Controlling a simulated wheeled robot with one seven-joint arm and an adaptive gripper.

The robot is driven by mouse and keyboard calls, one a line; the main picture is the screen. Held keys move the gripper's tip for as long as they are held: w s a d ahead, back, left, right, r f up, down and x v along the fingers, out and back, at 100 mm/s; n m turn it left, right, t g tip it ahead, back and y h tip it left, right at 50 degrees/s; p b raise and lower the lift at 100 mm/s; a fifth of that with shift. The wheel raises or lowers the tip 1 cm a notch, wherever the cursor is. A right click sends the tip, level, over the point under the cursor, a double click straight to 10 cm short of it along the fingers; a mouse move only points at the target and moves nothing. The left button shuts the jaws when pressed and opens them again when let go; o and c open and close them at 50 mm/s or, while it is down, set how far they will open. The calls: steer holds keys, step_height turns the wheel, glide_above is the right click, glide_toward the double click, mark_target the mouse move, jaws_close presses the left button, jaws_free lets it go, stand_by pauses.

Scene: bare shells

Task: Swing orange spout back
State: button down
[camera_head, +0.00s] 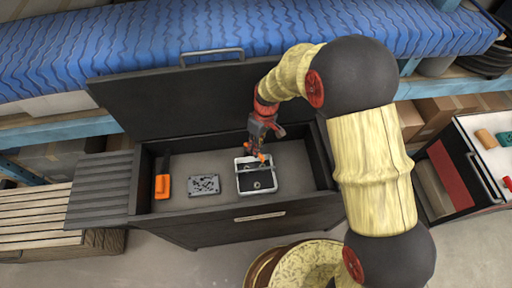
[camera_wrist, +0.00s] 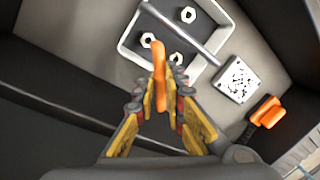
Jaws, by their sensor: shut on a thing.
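The orange spout (camera_wrist: 158,62) is a narrow, slightly bent piece, seen in the wrist view between my fingertips, with its tip pointing up the picture. In the head view my gripper (camera_head: 257,150) points down at the back edge of a white-rimmed tray (camera_head: 259,190). In the wrist view this tray (camera_wrist: 128,42) holds several hex nuts, and a grey bar (camera_wrist: 180,30) crosses over it. I cannot tell how the spout is attached.
The tray lies in a dark open chest (camera_head: 240,215) with its lid (camera_head: 180,95) raised behind. A grey perforated plate (camera_head: 204,186) and an orange-handled tool (camera_head: 163,185) lie to its left. The chest walls are close around. Free floor shows between these things.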

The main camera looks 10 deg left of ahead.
steer(key=c, duration=1.8)
jaws_free()
steer(key=shift+c, duration=0.2)
step_height(320, 180, up, 7)
steer(key=w, duration=0.1)
steer(key=shift+w+d+r, duration=0.15)
steer(key=shift+w+d, duration=0.05)
steer(key=shift+d, duration=0.2)
steer(key=shift+c, duration=0.4)
